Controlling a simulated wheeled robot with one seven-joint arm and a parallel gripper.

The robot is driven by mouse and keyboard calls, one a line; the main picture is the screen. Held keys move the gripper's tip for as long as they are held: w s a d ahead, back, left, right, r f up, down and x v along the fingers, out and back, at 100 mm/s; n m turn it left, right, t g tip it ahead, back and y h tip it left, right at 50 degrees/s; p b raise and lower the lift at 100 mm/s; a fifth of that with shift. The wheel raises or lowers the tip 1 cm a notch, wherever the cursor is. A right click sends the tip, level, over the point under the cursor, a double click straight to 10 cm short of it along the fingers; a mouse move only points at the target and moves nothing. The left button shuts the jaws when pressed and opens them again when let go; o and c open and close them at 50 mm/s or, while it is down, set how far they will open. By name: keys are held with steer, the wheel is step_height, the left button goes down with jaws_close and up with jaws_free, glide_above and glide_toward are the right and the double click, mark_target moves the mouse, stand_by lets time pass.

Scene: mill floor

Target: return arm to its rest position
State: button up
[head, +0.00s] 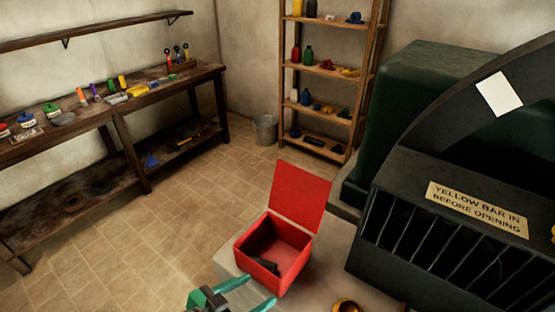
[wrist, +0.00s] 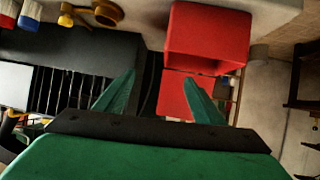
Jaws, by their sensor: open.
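My gripper (head: 262,289) shows at the bottom edge of the head view, with its two teal fingers apart and nothing seen between them. It is in front of an open red box (head: 289,262). In the wrist view, the spread fingers of my gripper (wrist: 159,78) point toward the dark machine and the red box (wrist: 205,55). The rest of my arm is mostly out of the head view.
A dark machine (head: 400,190) with a slatted front stands at right. A workbench (head: 165,85) with tools is at left, shelves (head: 330,85) and a bucket (head: 265,130) behind. Tiled floor (head: 190,205) lies clear between.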

steer(key=s+d+f+n+t+y, duration=0.2)
steer(key=s+f+n+y, duration=0.25)
steer(key=f, duration=0.35)
steer(key=s+d+f+n+t+y, duration=0.1)
steer(key=s+f+n+y, duration=0.2)
steer(key=f+n, duration=0.3)
steer(key=s+d+r+m+t, duration=0.1)
steer(key=s+r, duration=0.2)
steer(key=s, duration=0.5)
steer(key=s+d+r+m+t, duration=0.1)
steer(key=s+d+r+t, duration=0.1)
steer(key=s, duration=0.6)
steer(key=shift+s+d+r+y, duration=0.2)
steer(key=shift+r+y, duration=0.25)
steer(key=shift+r, duration=0.45)
